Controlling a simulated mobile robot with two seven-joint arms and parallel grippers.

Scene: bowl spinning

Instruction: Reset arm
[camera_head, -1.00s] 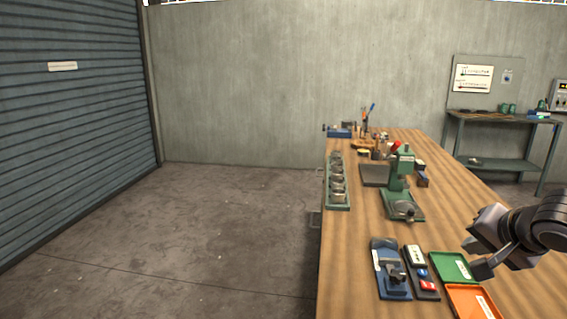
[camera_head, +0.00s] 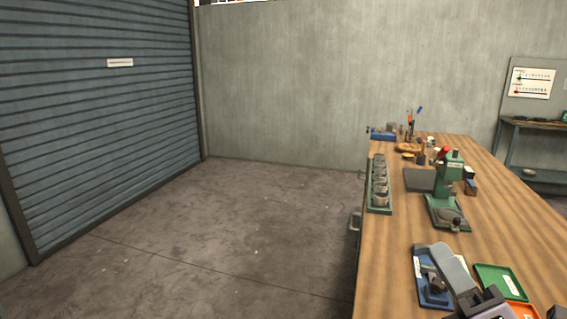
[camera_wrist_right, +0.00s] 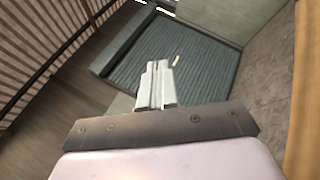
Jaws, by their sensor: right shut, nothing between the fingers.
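My right gripper (camera_head: 452,262) is at the bottom right of the head view, over the near part of the wooden workbench (camera_head: 395,275). It partly covers the blue fixture (camera_head: 422,262) there. In the right wrist view my right gripper (camera_wrist_right: 157,72) has its two light grey fingers together, with nothing between them. Beyond the fingers, that view shows the blue shutter door and the floor. My left gripper is not in view.
A green machine (camera_head: 448,195) stands on the bench. A green rack of metal cups (camera_head: 379,190) lies along its left edge. A green tray (camera_head: 500,280) and an orange tray (camera_head: 522,311) are near the gripper. The floor (camera_head: 230,230) left of the bench is clear.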

